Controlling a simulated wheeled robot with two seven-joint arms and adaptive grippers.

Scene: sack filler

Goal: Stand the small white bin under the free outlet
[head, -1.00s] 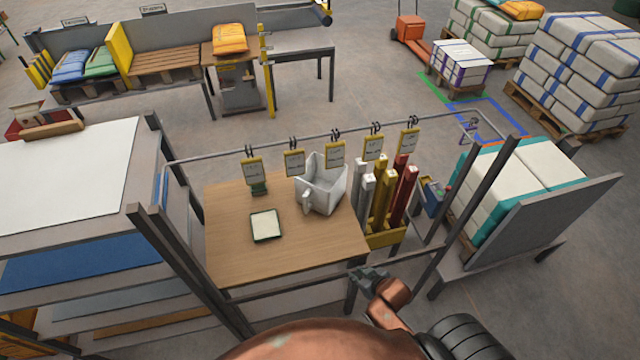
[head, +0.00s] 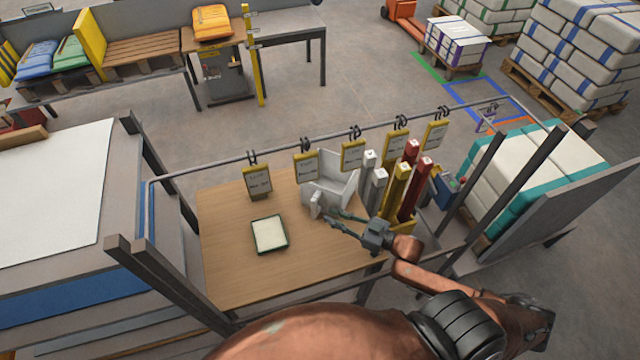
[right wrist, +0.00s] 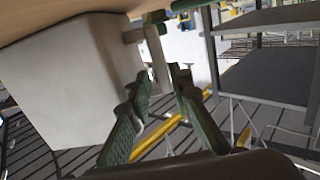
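The small white bin (head: 343,190) stands on the wooden table (head: 230,275), near its back right. It is open-topped, with a handle (head: 315,206) on its near-left side. My right gripper (head: 334,217) comes from the right, with its fingers apart around nothing, close to the bin's near side and handle. In the right wrist view the pale bin (right wrist: 65,85) fills the left, and its handle (right wrist: 157,55) lies just beyond the open green-padded fingers (right wrist: 160,85). Contact cannot be told. My left gripper is out of view. I cannot identify the free outlet.
A dark-rimmed tray (head: 270,252) with pale contents lies on the table. Yellow-framed tags (head: 257,182) hang from a rail above. White, yellow and red posts (head: 410,190) stand right of the bin. Dark frame uprights (head: 165,280) flank the table. Its left front is clear.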

